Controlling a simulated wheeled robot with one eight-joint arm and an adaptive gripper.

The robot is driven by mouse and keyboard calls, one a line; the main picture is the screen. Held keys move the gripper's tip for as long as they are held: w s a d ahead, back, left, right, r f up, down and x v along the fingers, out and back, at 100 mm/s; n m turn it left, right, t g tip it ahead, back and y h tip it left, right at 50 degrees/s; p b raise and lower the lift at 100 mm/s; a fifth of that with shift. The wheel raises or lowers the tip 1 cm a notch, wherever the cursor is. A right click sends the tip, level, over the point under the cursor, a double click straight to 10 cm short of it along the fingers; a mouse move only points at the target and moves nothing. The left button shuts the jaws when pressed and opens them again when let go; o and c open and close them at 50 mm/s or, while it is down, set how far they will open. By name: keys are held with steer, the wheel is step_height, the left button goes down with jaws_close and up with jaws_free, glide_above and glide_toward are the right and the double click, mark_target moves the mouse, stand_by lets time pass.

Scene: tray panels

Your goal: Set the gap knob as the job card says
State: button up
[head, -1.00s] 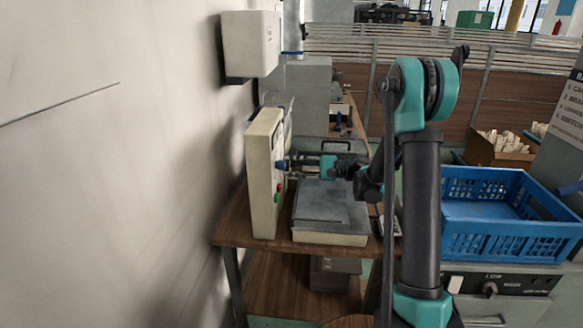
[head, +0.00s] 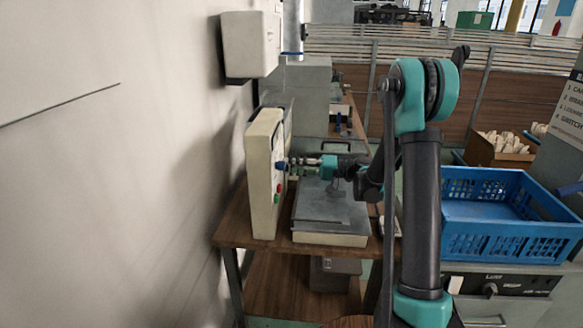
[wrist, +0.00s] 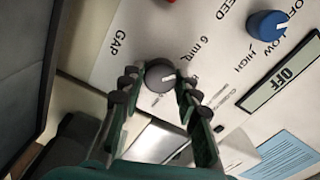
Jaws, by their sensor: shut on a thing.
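The gap knob (wrist: 157,72) is a dark grey round knob with a white pointer mark, beside the word GAP on the cream panel (head: 261,180). My gripper (wrist: 160,82) is shut on the knob, one finger on each side of it. In the wrist view the white mark points right and slightly up. A "6 mm" label stands up and right of the knob; other scale marks are partly hidden by the right finger. A pale blue printed sheet (wrist: 282,157) is on the panel at lower right; its text is too small to read.
A blue knob (wrist: 266,25) marked OFF, LOW, HIGH and a display reading OFF (wrist: 286,77) are on the same panel. A flat grey-topped machine (head: 330,212) stands right of the panel on the wooden table. A blue crate (head: 500,240) is further right.

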steer(key=shift+n, duration=1)
steer(key=o, duration=1.2)
steer(key=shift+c, duration=0.2)
steer(key=d, duration=1.2)
steer(key=shift+s, duration=0.25)
